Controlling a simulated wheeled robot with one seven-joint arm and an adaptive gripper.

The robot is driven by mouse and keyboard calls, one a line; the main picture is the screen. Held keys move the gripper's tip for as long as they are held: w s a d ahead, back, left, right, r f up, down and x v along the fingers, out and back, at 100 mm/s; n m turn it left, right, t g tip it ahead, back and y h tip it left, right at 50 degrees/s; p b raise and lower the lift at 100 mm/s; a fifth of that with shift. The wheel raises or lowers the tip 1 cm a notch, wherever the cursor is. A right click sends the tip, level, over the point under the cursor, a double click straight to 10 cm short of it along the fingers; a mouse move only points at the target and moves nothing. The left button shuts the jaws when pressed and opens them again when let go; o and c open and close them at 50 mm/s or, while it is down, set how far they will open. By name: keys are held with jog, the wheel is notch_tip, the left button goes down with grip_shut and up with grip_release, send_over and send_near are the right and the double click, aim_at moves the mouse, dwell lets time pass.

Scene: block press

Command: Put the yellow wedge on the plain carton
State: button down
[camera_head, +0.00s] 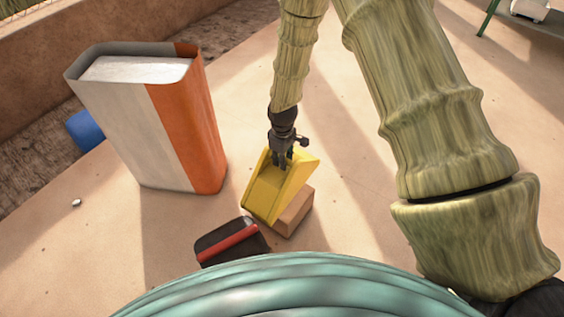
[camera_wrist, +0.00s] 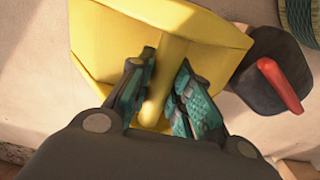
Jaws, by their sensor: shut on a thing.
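The yellow wedge (camera_head: 266,190) is in the middle of the head view. My gripper (camera_head: 282,158) is shut on it from above. In the wrist view the wedge (camera_wrist: 95,45) fills the upper middle, with a raised yellow bar between the fingers of my gripper (camera_wrist: 164,98). A small plain brown box, seemingly the plain carton (camera_head: 295,212), shows just right of and below the wedge. The wedge hides part of this box. I cannot tell whether the two touch.
A dark block with a red bar (camera_head: 230,241) lies close to the left of the wedge; it also shows in the wrist view (camera_wrist: 268,75). A tall white and orange box (camera_head: 160,130) stands at the left, with a blue object (camera_head: 84,130) behind it. Sandy ground between is clear.

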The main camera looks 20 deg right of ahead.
aim_at(282, 171)
jog(key=shift+f+b, duration=0.8)
jog(key=shift+f, duration=2.8)
jog(key=c, duration=1.3)
grip_release()
notch_tip(282, 171, up, 12)
jog(key=p, duration=0.3)
